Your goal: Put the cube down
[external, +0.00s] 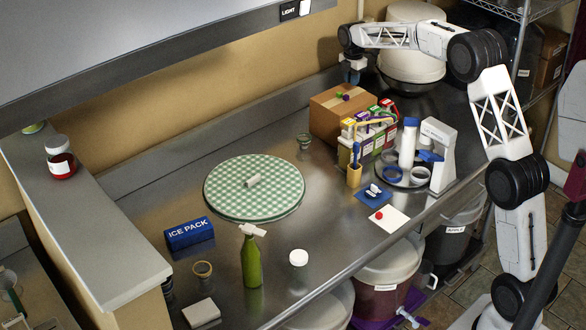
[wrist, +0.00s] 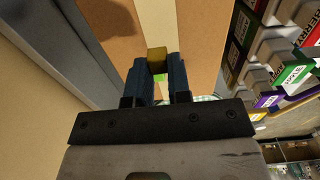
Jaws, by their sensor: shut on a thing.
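In the wrist view, my gripper (wrist: 158,62) is shut on a small cube (wrist: 157,57) that looks dark yellow. A green patch shows just below the cube between the fingers; I cannot tell what it belongs to. In the wrist view the cube and fingers appear in front of a cardboard box (wrist: 201,35) with a pale tape strip. In the external view my gripper (external: 352,78) is at the back of the counter, near the far side of the cardboard box (external: 327,122).
Labelled cartons (external: 366,138) stand close in front of the box. A large pale bucket (external: 411,62) stands to its right. The counter left of the box, towards the checkered round board (external: 225,190), is mostly clear.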

